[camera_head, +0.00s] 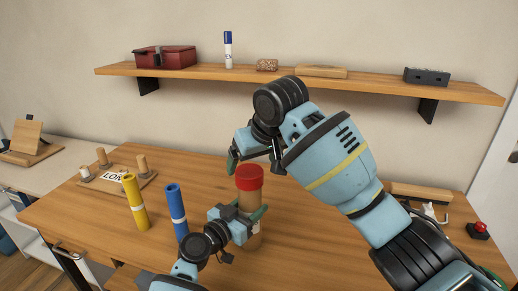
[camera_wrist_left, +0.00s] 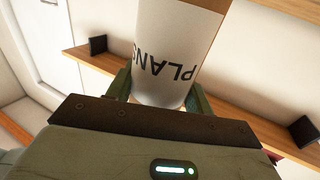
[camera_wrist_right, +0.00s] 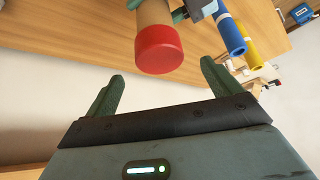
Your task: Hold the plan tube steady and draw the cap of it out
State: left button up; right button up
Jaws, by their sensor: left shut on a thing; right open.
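The plan tube (camera_head: 248,201) is a brown cardboard tube standing upright on the desk, with a red cap (camera_head: 249,177) on its top. Its white label reading PLANS shows in the left wrist view (camera_wrist_left: 168,60). My left gripper (camera_head: 244,222) is shut around the tube's body, below the cap. My right gripper (camera_head: 253,164) is open and empty, above and close to the cap. In the right wrist view the red cap (camera_wrist_right: 158,49) lies just beyond the open fingertips, not between them.
A blue roll (camera_head: 176,210) and a yellow roll (camera_head: 134,202) stand left of the tube. A wooden pegboard (camera_head: 118,178) sits behind them. A wall shelf (camera_head: 220,76) runs above. A red button (camera_head: 479,228) is at the right.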

aim_at(248, 170)
jog(key=shift+x, duration=2.8)
jog(key=c, duration=1.3)
jog(key=shift+r, duration=0.1)
jog(key=shift+r, duration=0.4)
jog(key=shift+r, duration=0.95)
jog(key=shift+r, duration=1.4)
pick_arm(q)
jog(key=o, duration=1.5)
jog(key=shift+c, duration=0.2)
